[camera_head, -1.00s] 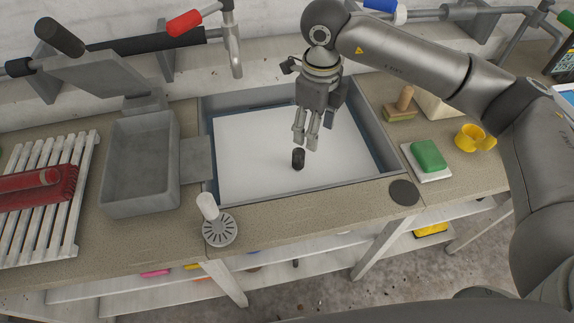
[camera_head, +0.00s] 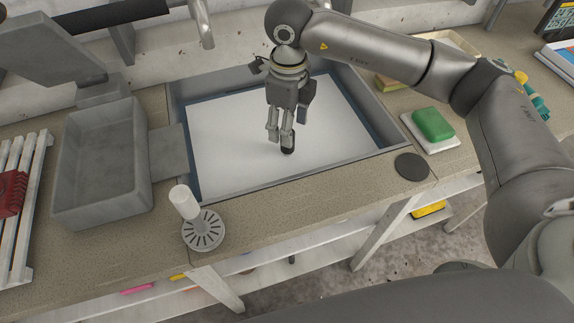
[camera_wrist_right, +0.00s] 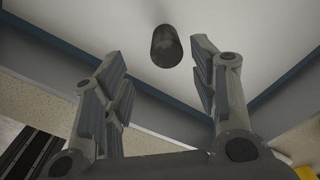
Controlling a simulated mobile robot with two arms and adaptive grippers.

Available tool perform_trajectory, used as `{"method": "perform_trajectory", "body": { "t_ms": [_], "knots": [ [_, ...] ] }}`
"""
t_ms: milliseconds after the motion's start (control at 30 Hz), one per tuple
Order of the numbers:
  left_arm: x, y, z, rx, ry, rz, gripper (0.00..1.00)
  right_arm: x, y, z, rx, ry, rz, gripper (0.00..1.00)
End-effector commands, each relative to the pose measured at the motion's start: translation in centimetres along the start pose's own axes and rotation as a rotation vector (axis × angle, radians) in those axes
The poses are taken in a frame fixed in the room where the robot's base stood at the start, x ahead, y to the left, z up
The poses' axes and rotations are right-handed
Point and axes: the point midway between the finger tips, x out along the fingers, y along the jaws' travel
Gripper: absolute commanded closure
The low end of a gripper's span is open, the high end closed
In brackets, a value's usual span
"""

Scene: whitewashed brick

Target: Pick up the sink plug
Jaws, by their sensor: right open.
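A small dark cylinder, which looks like the sink plug (camera_head: 289,150), stands on the white floor of the sink (camera_head: 225,150). My right gripper (camera_head: 280,143) is open just above it and partly hides it in the head view. In the right wrist view, the dark plug (camera_wrist_right: 166,46) shows between the spread fingers of my right gripper (camera_wrist_right: 157,55), near fingertip level and closer to the right finger. I cannot tell whether a finger touches it. My left gripper is not in view.
On the counter are a white-handled drain strainer (camera_head: 203,230), a dark disc (camera_head: 412,166), a green sponge (camera_head: 433,124) and a grey basin (camera_head: 100,165). A red item (camera_head: 12,193) lies on a white rack.

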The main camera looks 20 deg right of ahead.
Motion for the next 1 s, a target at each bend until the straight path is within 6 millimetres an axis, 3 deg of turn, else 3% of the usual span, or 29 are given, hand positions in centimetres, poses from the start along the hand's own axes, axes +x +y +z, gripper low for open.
{"method": "perform_trajectory", "body": {
  "t_ms": [200,467,700,1000],
  "knots": [
    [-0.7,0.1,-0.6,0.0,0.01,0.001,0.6,3.4,0.0,0.0,0.001,0.003,0.002,0.46],
    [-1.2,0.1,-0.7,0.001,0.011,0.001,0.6,5.5,-0.3,0.1,0.001,0.004,0.002,0.46],
    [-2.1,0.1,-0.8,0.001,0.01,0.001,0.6,9.0,-0.8,0.5,0.0,0.003,0.002,0.46],
    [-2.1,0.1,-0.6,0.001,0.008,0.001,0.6,9.9,-0.8,0.6,0.0,0.001,0.0,0.46]
  ]
}}
